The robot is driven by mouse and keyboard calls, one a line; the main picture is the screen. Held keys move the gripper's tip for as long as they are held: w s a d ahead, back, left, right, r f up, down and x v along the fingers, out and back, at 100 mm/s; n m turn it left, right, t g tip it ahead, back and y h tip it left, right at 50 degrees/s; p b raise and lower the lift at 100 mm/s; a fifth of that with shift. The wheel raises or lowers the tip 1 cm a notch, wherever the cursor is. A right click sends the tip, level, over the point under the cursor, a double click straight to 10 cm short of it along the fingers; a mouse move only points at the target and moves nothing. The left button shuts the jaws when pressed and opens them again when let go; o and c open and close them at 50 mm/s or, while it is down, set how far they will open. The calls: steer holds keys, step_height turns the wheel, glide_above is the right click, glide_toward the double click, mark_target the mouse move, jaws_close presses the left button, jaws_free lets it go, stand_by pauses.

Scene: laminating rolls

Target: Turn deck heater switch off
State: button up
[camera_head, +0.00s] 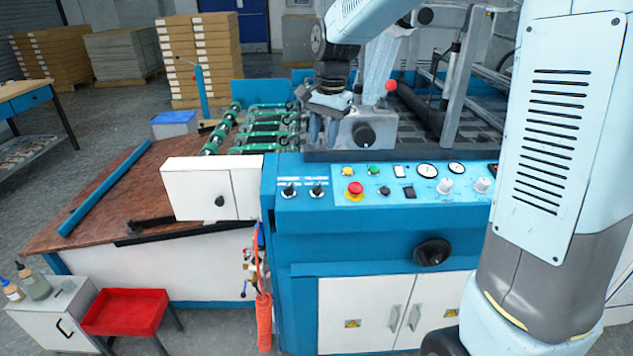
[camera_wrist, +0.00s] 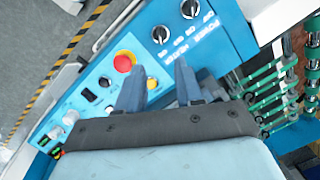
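Two black rotary switches sit on the blue machine's front panel, left of the red stop button. The one nearer the red button appears to be the heater switch (camera_head: 317,190), also seen in the wrist view (camera_wrist: 160,34); the other appears to be the power switch (camera_head: 289,190), at the top of the wrist view (camera_wrist: 190,8). I cannot tell which position the heater switch is set to. My gripper (camera_head: 324,130) is above and behind the panel. In the wrist view its two blue fingers (camera_wrist: 158,82) are apart and empty, with the heater switch beyond them.
The red stop button (camera_head: 355,188) is close to the heater switch, with dials and knobs further right. A grey block with a black knob (camera_head: 364,136) stands beside my gripper. Green rollers (camera_head: 262,127) lie to the left. Space directly in front of the panel looks clear.

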mark_target(317, 185)
steer(key=f, duration=0.9)
steer(key=a+f, duration=0.1)
steer(key=f, duration=0.3)
steer(key=shift+w+a+f, duration=0.1)
steer(key=shift+w+f, duration=0.2)
steer(key=shift+w, duration=0.1)
steer(key=shift+a, duration=0.1)
jaws_close()
